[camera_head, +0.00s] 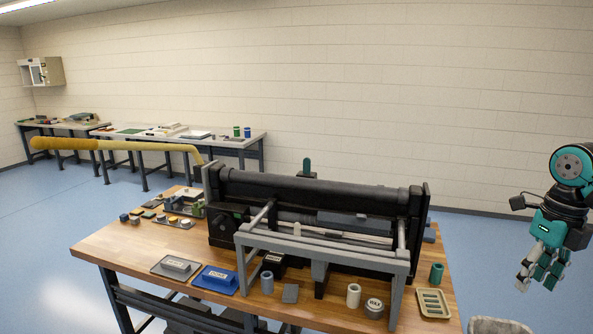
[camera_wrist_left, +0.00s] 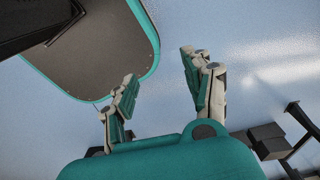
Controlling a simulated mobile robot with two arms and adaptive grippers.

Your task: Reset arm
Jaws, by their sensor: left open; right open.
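My right gripper (camera_head: 540,274) hangs at the right edge of the head view, fingers pointing down, open and empty. It is to the right of the wooden workbench (camera_head: 120,245), clear of everything on it. My left gripper (camera_wrist_left: 158,95) shows in the left wrist view with its two fingers spread apart and nothing between them. Blue floor lies beyond it. The left gripper does not show in the head view. A large black press (camera_head: 320,198) with a grey frame stands on the workbench. Its long yellow handle (camera_head: 120,145) reaches out to the left.
A green cylinder (camera_head: 436,274) stands at the right. Other benches line the back wall.

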